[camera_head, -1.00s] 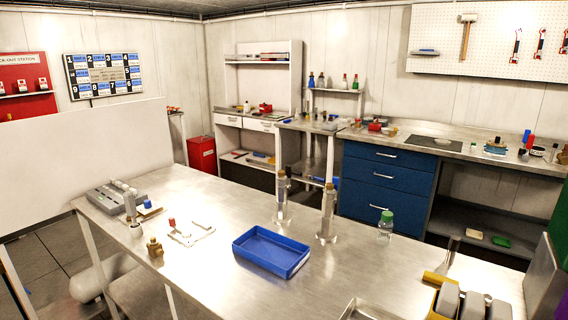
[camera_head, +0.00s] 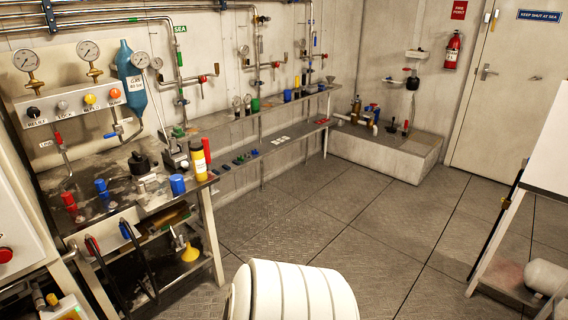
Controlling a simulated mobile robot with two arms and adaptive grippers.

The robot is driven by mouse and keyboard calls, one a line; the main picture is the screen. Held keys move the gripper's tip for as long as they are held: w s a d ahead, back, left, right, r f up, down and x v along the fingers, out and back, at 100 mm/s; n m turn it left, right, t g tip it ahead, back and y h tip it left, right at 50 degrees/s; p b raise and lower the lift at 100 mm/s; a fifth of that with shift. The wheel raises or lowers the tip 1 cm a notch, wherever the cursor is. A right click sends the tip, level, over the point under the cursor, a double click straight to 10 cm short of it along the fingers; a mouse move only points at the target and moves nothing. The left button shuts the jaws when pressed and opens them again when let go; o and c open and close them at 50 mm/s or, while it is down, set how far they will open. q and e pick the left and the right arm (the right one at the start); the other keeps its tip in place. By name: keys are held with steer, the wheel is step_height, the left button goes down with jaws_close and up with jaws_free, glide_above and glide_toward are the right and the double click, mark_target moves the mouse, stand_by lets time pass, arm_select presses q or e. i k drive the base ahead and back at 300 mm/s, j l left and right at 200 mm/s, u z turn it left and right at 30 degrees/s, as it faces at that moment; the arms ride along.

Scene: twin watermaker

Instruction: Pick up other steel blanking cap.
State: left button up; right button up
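I cannot make out a steel blanking cap for certain in this view. Several small dark blue and green pieces (camera_head: 240,159) lie on the lower wall shelf, with a few small pale pieces (camera_head: 282,139) further along. They are too small to identify. Neither of my grippers shows in the head view.
A steel workbench (camera_head: 150,203) with gauges, valves and a yellow bottle (camera_head: 198,160) stands at left. A raised plinth (camera_head: 385,150) with fittings is at the back, near a door (camera_head: 500,85). A white ribbed rounded object (camera_head: 295,292) fills the bottom centre. The floor (camera_head: 350,215) between is open.

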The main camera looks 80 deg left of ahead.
mark_target(141, 186)
steer(key=j+u, duration=0.1)
steer(key=u, duration=3.7)
